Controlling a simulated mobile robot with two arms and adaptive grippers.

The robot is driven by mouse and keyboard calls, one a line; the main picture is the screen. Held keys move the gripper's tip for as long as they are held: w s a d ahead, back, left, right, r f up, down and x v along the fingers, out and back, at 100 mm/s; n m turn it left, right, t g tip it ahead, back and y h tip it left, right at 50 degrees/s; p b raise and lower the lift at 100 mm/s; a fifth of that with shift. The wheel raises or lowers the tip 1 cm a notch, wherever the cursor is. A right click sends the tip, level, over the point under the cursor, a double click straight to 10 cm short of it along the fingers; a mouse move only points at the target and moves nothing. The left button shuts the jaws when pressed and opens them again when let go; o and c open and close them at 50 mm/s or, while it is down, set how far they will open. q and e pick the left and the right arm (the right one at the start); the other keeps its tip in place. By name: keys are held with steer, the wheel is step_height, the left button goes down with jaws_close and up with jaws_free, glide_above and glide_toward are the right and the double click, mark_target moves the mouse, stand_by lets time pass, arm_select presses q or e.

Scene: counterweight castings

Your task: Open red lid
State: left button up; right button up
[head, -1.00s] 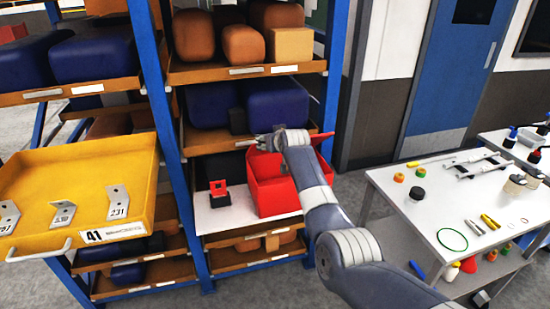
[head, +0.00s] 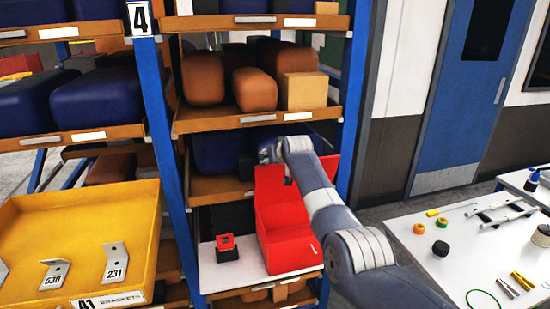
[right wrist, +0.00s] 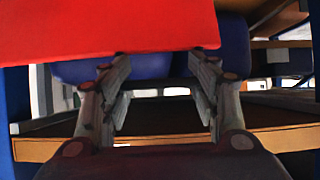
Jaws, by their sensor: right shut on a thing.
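The red box (head: 288,240) stands on a white shelf board in the rack. Its red lid (head: 269,186) is raised and stands up at the back of the box, partly hidden behind my right arm. My right gripper (head: 268,151) is at the upper edge of the lid, shut on it; in the head view the arm hides part of this contact. In the right wrist view the lid (right wrist: 110,28) fills the upper left as a flat red panel. The gripper fingers (right wrist: 158,70) show below its lower edge. My left gripper is in neither view.
A small red-and-black block (head: 227,250) stands left of the box. A blue rack post (head: 171,165) and a yellow tray (head: 75,215) are left. A white table (head: 450,240) is right.

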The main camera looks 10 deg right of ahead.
stand_by(0.4)
steer(key=o, duration=1.5)
steer(key=shift+f, duration=0.1)
